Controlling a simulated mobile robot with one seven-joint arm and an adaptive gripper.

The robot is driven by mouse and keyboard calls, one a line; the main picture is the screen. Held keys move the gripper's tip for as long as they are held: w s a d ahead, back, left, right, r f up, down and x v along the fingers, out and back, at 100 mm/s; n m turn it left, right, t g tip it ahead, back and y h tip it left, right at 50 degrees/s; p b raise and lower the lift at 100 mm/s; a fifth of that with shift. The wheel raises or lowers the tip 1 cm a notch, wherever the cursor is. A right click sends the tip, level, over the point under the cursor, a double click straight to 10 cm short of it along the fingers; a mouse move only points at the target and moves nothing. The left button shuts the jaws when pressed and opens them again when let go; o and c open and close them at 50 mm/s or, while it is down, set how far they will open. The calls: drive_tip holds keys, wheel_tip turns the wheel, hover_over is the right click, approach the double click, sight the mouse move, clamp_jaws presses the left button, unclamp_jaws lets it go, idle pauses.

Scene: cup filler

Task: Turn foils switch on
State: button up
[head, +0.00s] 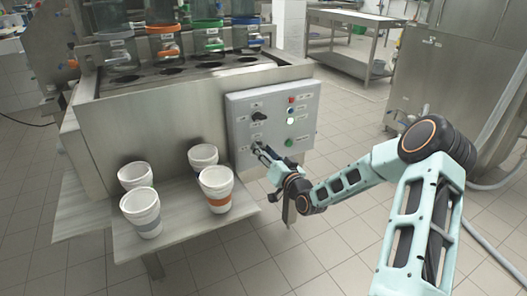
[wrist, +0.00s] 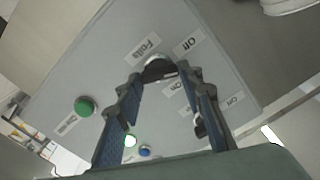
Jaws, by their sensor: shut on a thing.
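The foils switch (wrist: 158,68) is a rotary knob on the grey control panel (head: 243,103), beside the labels "Foils" and "Off" in the wrist view. My gripper (wrist: 165,78) reaches it from the front and is shut on it, with one finger on each side. In the head view my gripper (head: 262,151) is at the panel's lower left and mostly hides the switch. The fingers cover part of the knob, so I cannot tell which way it points.
A black knob (head: 259,117) sits above the switch. A red button (head: 291,100), a lit button (head: 290,121) and a green button (head: 289,142) line the panel's right side. Several white cups stand on the steel shelf (head: 85,212) to the left.

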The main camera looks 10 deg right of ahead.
drive_tip(key=m, duration=1.2)
drive_tip(key=shift+f+m+p, duration=0.2)
drive_tip(key=shift+m+p, duration=0.1)
drive_tip(key=shift+p, duration=0.05)
idle(0.4)
drive_tip(key=o, duration=1.2)
drive_tip(key=shift+c, duration=0.2)
drive_tip(key=v, duration=1.2)
drive_tip(key=shift+r, duration=0.1)
